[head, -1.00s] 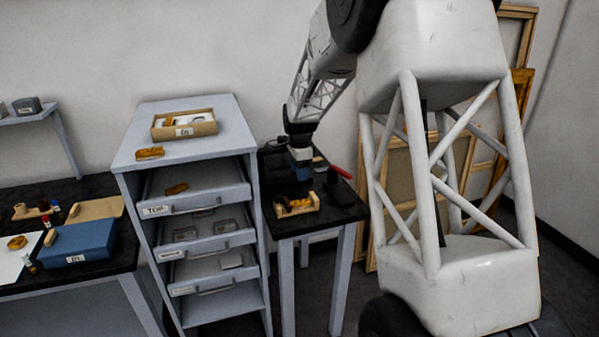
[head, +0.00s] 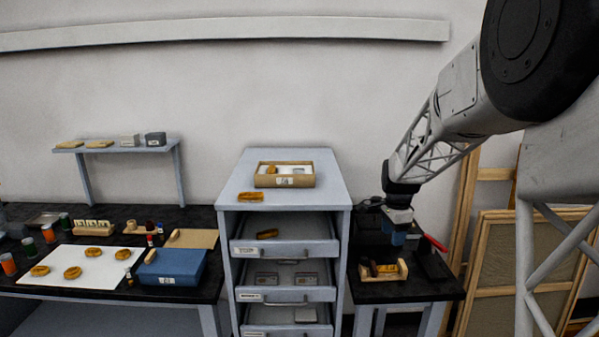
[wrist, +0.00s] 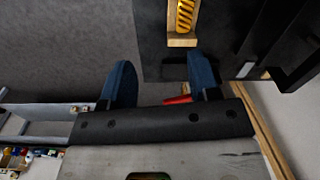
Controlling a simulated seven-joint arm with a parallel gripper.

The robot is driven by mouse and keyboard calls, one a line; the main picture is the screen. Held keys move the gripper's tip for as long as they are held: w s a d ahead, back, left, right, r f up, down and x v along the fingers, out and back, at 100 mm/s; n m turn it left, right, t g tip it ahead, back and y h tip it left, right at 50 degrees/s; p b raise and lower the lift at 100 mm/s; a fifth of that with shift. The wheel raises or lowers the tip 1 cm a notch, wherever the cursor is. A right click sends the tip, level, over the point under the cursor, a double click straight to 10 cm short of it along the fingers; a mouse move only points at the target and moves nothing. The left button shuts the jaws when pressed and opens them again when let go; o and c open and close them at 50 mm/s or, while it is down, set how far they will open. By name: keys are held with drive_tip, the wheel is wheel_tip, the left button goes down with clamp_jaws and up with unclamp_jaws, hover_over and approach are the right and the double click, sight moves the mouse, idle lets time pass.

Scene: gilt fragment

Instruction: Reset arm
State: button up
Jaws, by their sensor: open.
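My gripper (head: 395,240) hangs over the small black side table (head: 440,287) at the right in the head view. It is just above and behind a small wooden cradle (head: 366,277) that holds a gold-coloured piece (head: 388,268). In the wrist view my gripper (wrist: 158,62) shows two blue fingers spread well apart with nothing between them. The cradle (wrist: 182,42) with its ridged gold piece (wrist: 185,15) is at the top of that view, beyond the fingers and apart from them.
A grey drawer cabinet (head: 338,190) with drawers pulled out stands left of the side table. A box (head: 284,182) and a gilt fragment (head: 250,197) lie on top. A red-handled object (head: 435,242) lies right of my gripper. Wooden frames (head: 530,217) lean behind.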

drive_tip(key=s+a+r+n, duration=0.35)
drive_tip(key=s+r, duration=0.35)
drive_tip(key=s, duration=0.4)
drive_tip(key=s+a+n, duration=0.2)
drive_tip(key=s+n, duration=0.2)
drive_tip(key=s, duration=0.7)
drive_tip(key=s+a+n+t, duration=0.1)
drive_tip(key=s+n, duration=0.3)
drive_tip(key=s, duration=0.7)
drive_tip(key=s+a+n+t, duration=0.1)
drive_tip(key=s+a+n, duration=0.2)
drive_tip(key=s, duration=0.8)
drive_tip(key=shift+s+r+n, duration=0.25)
drive_tip(key=shift+r+n, duration=0.1)
drive_tip(key=shift+n, duration=0.3)
